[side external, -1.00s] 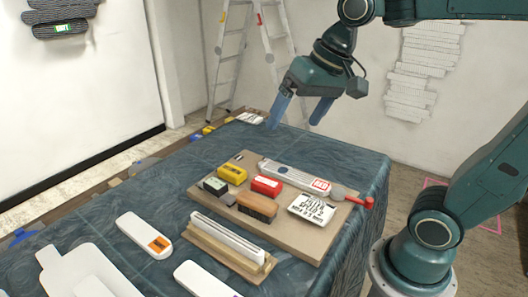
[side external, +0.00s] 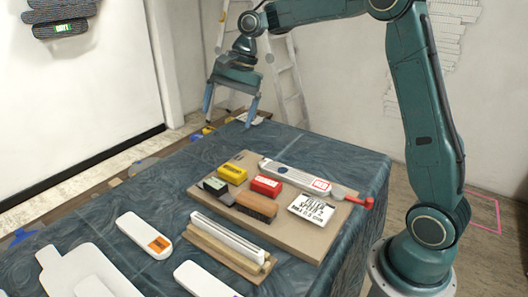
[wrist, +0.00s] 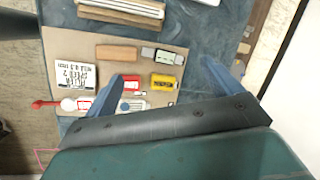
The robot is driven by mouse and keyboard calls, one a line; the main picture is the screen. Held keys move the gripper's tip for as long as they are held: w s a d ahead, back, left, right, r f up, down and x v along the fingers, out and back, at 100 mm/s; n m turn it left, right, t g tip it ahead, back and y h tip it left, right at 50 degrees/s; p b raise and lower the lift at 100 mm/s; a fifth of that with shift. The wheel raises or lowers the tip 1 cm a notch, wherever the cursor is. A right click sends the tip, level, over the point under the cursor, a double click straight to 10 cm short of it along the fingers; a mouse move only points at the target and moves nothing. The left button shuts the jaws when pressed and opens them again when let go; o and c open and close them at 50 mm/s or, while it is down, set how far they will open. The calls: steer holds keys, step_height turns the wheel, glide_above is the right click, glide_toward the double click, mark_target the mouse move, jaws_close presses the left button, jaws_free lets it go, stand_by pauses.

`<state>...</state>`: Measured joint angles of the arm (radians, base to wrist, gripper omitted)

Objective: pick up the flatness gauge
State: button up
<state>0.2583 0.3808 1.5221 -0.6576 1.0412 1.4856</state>
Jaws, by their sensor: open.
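No label names the flatness gauge. The small dark device with a pale display (side external: 214,186) looks most like a gauge, but I cannot be sure. It lies on the left part of the tan board (side external: 325,236), beside a brown block (side external: 257,206). It also shows in the wrist view (wrist: 163,54). My gripper (side external: 228,115) is open and empty, high over the table's far end, well apart from the board's objects. In the wrist view, the fingertips (wrist: 164,68) frame the board's right part, and the gripper body hides the lower area.
The board also holds a yellow box (side external: 232,174), a red box (side external: 266,185), a lettered white plate (side external: 312,208) and a long white tool (side external: 295,175) near a red handle (side external: 358,201). A white rail (side external: 228,236) lies in front. A ladder (side external: 285,75) stands behind.

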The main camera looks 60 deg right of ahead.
steer(key=w+d+f+m, duration=0.3)
steer(key=w+f, duration=0.1)
steer(key=f, duration=0.2)
steer(key=w+d+f+m+g+y, duration=0.1)
steer(key=w+d+f+m, duration=0.2)
steer(key=f, duration=0.4)
steer(key=shift+w+d+f+g, duration=0.2)
steer(key=shift+w+g, duration=0.1)
steer(key=shift+w, duration=0.1)
glide_above(216, 182)
steer(key=d, duration=0.2)
steer(key=shift+d+f, duration=0.1)
steer(key=shift+f, duration=3.85)
steer(key=shift+s, duration=0.1)
steer(key=shift+x, duration=2.55)
steer(key=shift+r, duration=0.1)
